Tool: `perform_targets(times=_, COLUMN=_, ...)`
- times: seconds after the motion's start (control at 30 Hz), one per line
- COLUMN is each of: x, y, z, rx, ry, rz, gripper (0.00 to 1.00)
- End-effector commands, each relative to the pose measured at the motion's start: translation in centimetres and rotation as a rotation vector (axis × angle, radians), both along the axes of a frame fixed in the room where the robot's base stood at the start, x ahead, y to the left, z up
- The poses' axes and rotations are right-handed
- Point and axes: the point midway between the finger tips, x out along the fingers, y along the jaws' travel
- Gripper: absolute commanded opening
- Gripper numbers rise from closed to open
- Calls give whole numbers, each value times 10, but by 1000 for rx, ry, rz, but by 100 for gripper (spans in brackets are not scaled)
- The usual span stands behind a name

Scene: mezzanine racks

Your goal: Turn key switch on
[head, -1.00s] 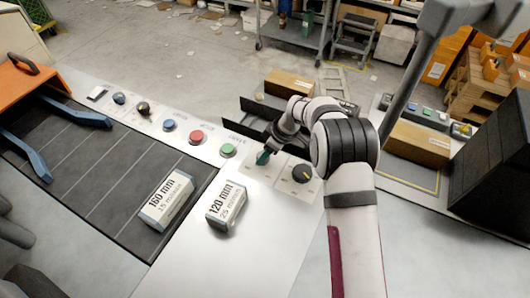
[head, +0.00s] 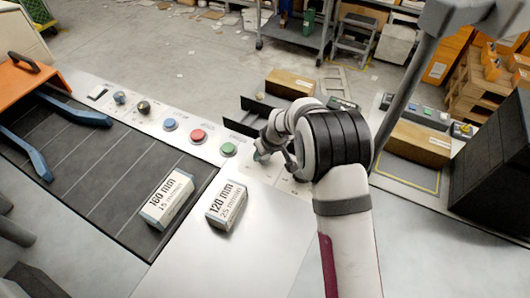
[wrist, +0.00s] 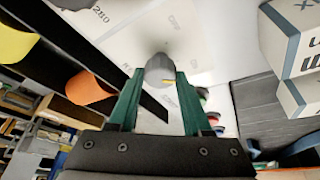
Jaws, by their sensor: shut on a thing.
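My gripper (wrist: 160,95) points down at the panel, its two dark green fingers closed around a small grey rounded piece, which I take for the key switch (wrist: 159,66). A small yellow mark shows at its right side. In the head view my gripper (head: 263,156) is low over the panel, to the right of the green button (head: 228,150). The key switch is hidden there by my fingers and wrist. I cannot read which position it is set to.
A red button (head: 197,136), a blue button (head: 170,125) and black knob (head: 143,107) line the panel (head: 182,149) to the left. Two labelled boxes (head: 227,207) (head: 167,200) lie nearby. Black rails (head: 239,127) stand behind the gripper.

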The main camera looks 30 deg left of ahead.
Motion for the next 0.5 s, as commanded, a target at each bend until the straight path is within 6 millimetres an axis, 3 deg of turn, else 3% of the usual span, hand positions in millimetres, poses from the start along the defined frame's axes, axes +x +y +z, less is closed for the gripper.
perform_targets(times=0.5, x=-1, y=1, z=1, rx=1, ry=0, rz=-176, gripper=0)
